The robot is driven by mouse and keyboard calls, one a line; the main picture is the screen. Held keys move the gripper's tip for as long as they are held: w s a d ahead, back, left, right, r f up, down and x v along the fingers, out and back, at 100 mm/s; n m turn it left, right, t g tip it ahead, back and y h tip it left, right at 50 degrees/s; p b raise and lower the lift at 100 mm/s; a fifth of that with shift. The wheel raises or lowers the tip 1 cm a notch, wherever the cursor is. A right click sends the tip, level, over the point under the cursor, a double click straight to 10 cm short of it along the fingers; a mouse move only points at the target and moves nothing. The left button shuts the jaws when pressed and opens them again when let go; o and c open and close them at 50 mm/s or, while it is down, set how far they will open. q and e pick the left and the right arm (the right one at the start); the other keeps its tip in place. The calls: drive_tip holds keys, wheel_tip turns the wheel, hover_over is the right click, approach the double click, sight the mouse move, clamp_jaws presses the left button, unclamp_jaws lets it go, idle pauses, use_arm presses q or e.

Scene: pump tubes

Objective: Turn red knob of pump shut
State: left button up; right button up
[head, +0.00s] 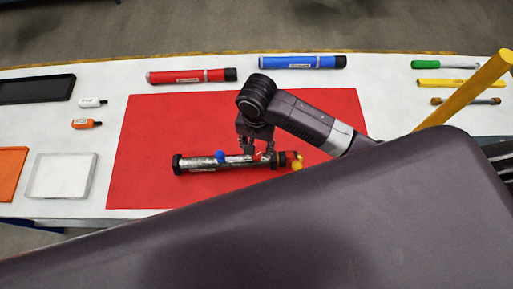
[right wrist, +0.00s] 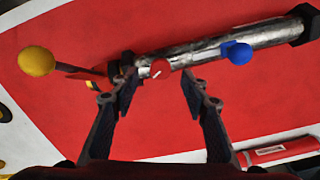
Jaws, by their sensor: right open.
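The pump (head: 205,164) is a metal tube with dark ends lying on the red mat (head: 140,140). It has a blue knob (head: 220,157), a red knob (right wrist: 160,68) and a yellow ball-ended handle (right wrist: 36,61) at its right end in the head view. My right gripper (head: 256,151) is over the pump's right part. In the right wrist view the gripper (right wrist: 158,86) is open, with the red knob between and slightly beyond its fingertips. I cannot tell whether a finger touches it. The blue knob (right wrist: 237,52) is outside the right finger. My left gripper is not in view.
A red tube (head: 190,76) and a blue tube (head: 302,62) lie behind the mat. Trays (head: 62,175) and small bottles (head: 86,124) are at left. Tools (head: 447,83) lie at the far right, near a thick yellow bar (head: 475,85). The mat left of the pump is clear.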

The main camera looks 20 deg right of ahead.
sight(257, 154)
wheel_tip(257, 154, down, 4)
drive_tip(key=shift+d+r, duration=0.1)
drive_tip(key=shift+r, duration=0.15)
drive_tip(key=shift+w+f, duration=0.2)
drive_tip(key=shift+f, duration=0.05)
drive_tip(key=shift+s, duration=0.1)
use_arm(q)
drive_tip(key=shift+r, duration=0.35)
use_arm(e)
clamp_jaws()
